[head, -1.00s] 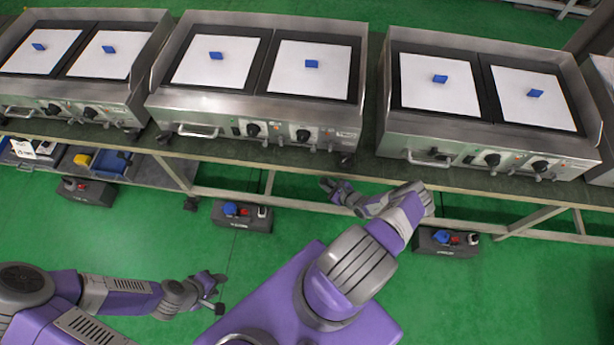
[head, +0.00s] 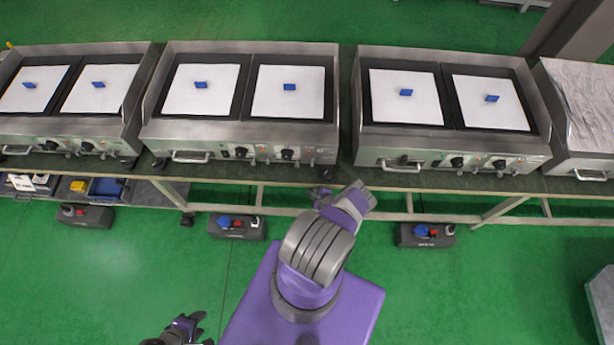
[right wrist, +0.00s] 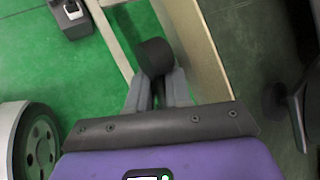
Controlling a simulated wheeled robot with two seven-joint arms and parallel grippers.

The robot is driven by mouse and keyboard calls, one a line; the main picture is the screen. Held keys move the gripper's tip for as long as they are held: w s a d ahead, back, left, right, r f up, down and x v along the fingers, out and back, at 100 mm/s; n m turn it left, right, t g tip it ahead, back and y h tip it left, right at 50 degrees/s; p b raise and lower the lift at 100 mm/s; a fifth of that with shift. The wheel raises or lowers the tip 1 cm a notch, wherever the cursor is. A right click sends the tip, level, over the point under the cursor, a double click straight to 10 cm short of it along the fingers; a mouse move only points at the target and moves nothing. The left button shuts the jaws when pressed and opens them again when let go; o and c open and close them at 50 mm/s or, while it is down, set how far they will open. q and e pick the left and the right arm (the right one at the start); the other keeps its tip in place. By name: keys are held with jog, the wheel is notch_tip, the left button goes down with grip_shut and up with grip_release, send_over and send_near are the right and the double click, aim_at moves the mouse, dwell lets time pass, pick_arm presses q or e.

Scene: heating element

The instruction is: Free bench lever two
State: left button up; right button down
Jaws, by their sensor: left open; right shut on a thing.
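My right gripper (head: 318,196) is at the front edge of the bench (head: 240,178), below the middle griddle. In the right wrist view, its fingers (right wrist: 158,92) are shut on a black cylindrical knob (right wrist: 155,57), which looks like the handle of a bench lever. The knob is beside the bench's edge beam (right wrist: 196,50). In the head view the knob is hidden or too small to make out. Another dark lever-like part (right wrist: 296,100) shows at the right of the wrist view. My left gripper (head: 186,328) is open and empty over the green floor at the bottom of the head view.
Griddles with white sheets and blue pieces, including the middle one (head: 330,100) and right one (head: 352,130), stand on the bench. Black switch boxes (head: 238,228) (head: 426,236) sit below it. A grey block (head: 605,300) is at far right. Green floor is free between.

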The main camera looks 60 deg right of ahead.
jog(key=shift+s, duration=0.1)
dwell(0.3)
jog(key=c, duration=1.2)
grip_release()
jog(key=shift+r, duration=0.1)
jog(key=p+v, duration=0.5)
jog(key=v, duration=0.2)
jog(key=shift+s+a+r, duration=0.15)
